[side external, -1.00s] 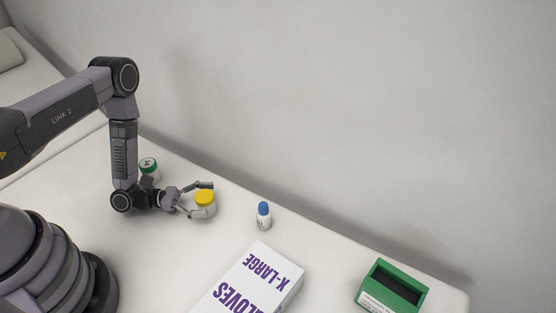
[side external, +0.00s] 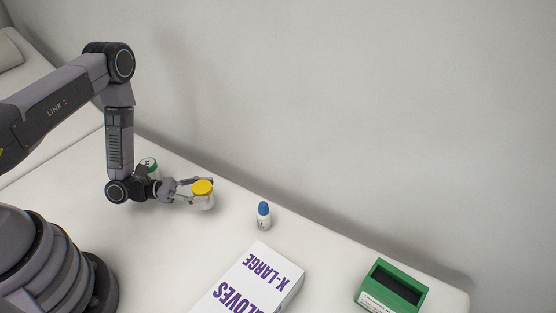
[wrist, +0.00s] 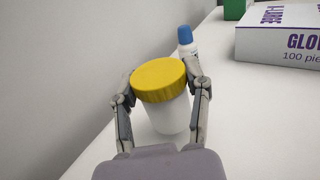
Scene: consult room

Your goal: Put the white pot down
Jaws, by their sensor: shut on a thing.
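The white pot (side external: 203,201) has a yellow lid and is upright between the fingers of my gripper (side external: 197,188). In the wrist view the pot (wrist: 168,115) fills the space between both fingers of my gripper (wrist: 163,92), which are shut on its sides. The pot appears to be slightly above the white table (side external: 150,255); the exact gap under its base is hard to tell.
A small white bottle with a blue cap (side external: 263,217) stands to the right of the pot. A glove box (side external: 262,275) lies nearer the front, and a green holder (side external: 392,288) is at the far right. A green-lidded pot (side external: 149,165) is behind my wrist. The wall runs along the back.

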